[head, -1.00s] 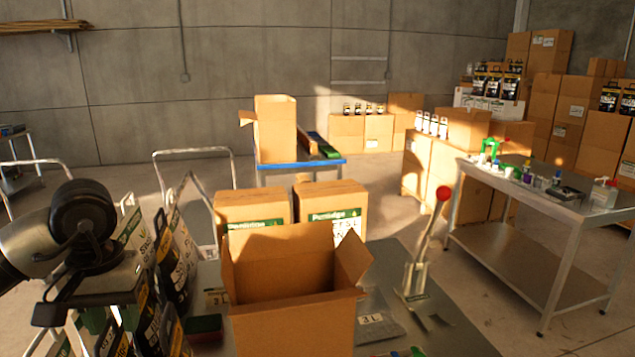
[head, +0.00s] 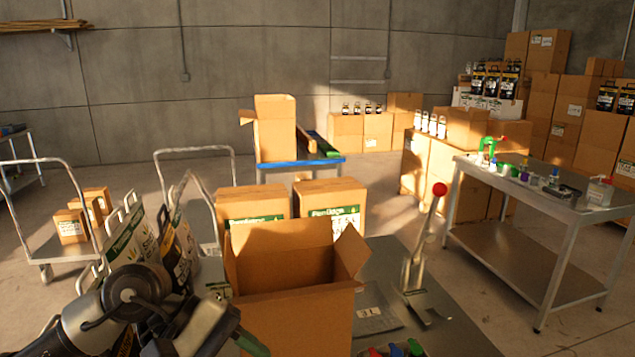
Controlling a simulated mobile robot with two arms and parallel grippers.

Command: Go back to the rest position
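My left arm comes in at the lower left of the head view. Its gripper (head: 222,328) is low, just left of the open cardboard box (head: 292,312) on the metal table. Its dark end with a green part is cut by the bottom edge, so I cannot tell whether it is open or holds anything. My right gripper is not in view.
A lever press with a red knob (head: 439,189) stands right of the open box. Two closed boxes (head: 254,203) stand behind it. Bags (head: 133,238) stand at left, partly hidden by my arm. A steel side table (head: 540,200) is at right.

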